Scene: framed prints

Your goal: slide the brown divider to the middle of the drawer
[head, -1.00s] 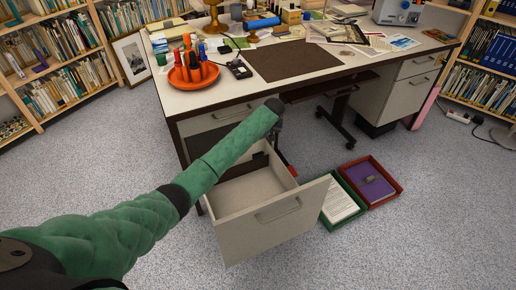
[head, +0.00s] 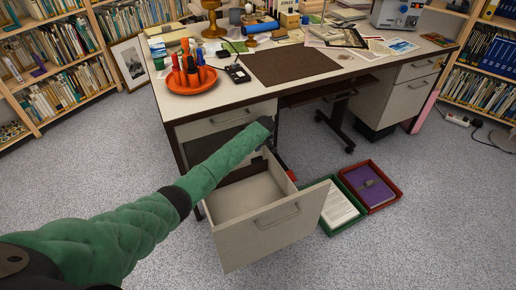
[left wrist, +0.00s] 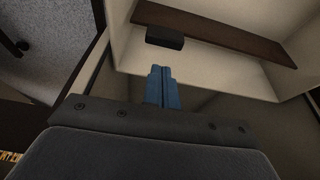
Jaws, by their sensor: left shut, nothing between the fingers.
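The drawer (head: 270,222) stands pulled out at the left end of the desk. In the left wrist view, the brown divider (left wrist: 225,38) runs across the pale inside of the drawer (left wrist: 225,75). A small dark block (left wrist: 165,38) shows at the divider's left part; I cannot tell whether it is fixed to it. My left gripper (left wrist: 160,70) has its blue fingers shut and empty, pointing toward the block with a gap in the picture. In the head view my left arm reaches over the drawer's back part and hides the divider there. My right gripper is out of view.
The desk (head: 215,100) overhangs the drawer's back, with an orange tray (head: 180,85) of bottles near its edge. A green box (head: 326,228) and a red box (head: 392,200) lie on the floor right of the drawer. Floor left and in front is clear.

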